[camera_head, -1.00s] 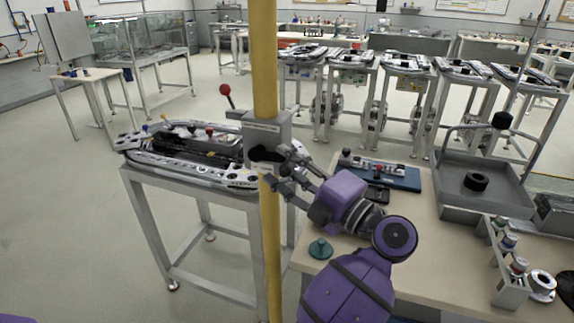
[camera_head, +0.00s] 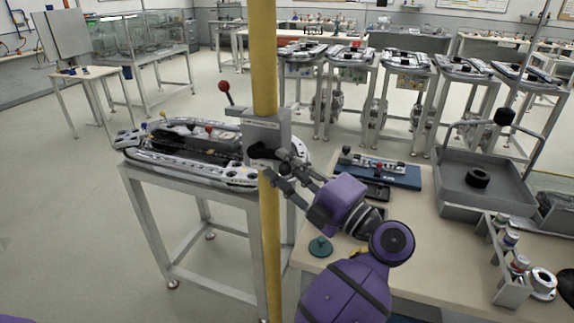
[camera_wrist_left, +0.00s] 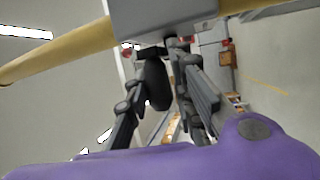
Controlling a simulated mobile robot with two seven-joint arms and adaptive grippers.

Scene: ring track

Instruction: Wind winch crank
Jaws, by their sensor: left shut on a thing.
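The winch is a grey box (camera_head: 266,130) at the yellow post, beside the ring track (camera_head: 195,175). Its dark crank handle (camera_head: 262,153) is partly hidden by the post and my fingers. My left gripper (camera_head: 275,168) is at the front of the winch, shut on the handle. In the left wrist view the black handle grip (camera_wrist_left: 157,84) sits between the two fingers, under the grey winch box (camera_wrist_left: 165,18). My right gripper is out of view.
The yellow post (camera_head: 265,60) stands upright close to my gripper. A red-ball lever (camera_head: 224,87) rises left of the winch. At right, the bench (camera_head: 400,230) bears a grey tray (camera_head: 465,208), a blue fixture (camera_head: 402,176) and a teal knob (camera_head: 320,246). Floor at left is clear.

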